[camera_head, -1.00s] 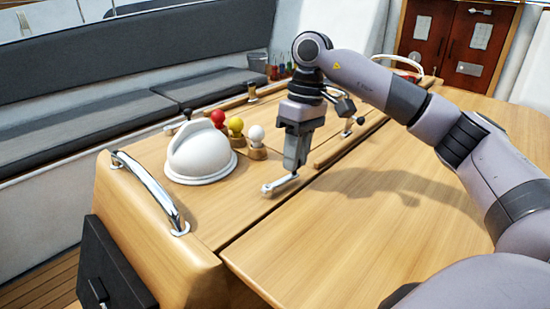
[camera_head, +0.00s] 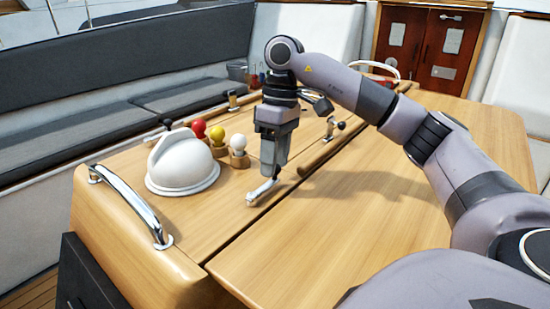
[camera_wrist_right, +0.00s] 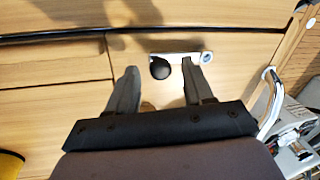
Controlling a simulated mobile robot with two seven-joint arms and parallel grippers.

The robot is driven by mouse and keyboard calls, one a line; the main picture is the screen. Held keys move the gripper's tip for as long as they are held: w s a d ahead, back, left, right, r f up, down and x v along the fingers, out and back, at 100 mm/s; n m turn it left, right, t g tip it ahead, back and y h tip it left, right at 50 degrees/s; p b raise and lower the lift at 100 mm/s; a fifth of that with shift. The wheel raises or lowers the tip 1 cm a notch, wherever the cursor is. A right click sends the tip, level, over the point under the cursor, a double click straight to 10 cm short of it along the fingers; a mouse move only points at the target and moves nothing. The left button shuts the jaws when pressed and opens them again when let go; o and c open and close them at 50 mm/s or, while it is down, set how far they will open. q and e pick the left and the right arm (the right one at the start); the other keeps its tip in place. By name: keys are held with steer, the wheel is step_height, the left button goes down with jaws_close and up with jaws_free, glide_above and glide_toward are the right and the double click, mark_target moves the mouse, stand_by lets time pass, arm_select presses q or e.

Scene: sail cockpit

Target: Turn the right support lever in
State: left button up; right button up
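A chrome support lever (camera_head: 261,192) lies on the wooden table top, just below my right gripper (camera_head: 272,178). In the right wrist view, the lever's bright arm (camera_wrist_right: 185,57) runs to a round pivot at its right end, and its black knob (camera_wrist_right: 160,68) is at the left. My right gripper (camera_wrist_right: 160,88) points down with its two fingers apart, one on each side of the knob. Whether either finger touches the knob cannot be told. In the head view the gripper hides the knob end. My left gripper is not in view.
A white dome (camera_head: 182,165) and red, yellow and white knobs (camera_head: 217,137) stand left of the gripper. A chrome handrail (camera_head: 130,205) is at the near left. Another black-knobbed lever (camera_head: 334,128) is farther back. The table's right leaf (camera_head: 340,230) is clear.

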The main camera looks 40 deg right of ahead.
stand_by(0.4)
steer(key=shift+r, duration=0.35)
step_height(320, 180, up, 19)
steer(key=p, duration=0.9)
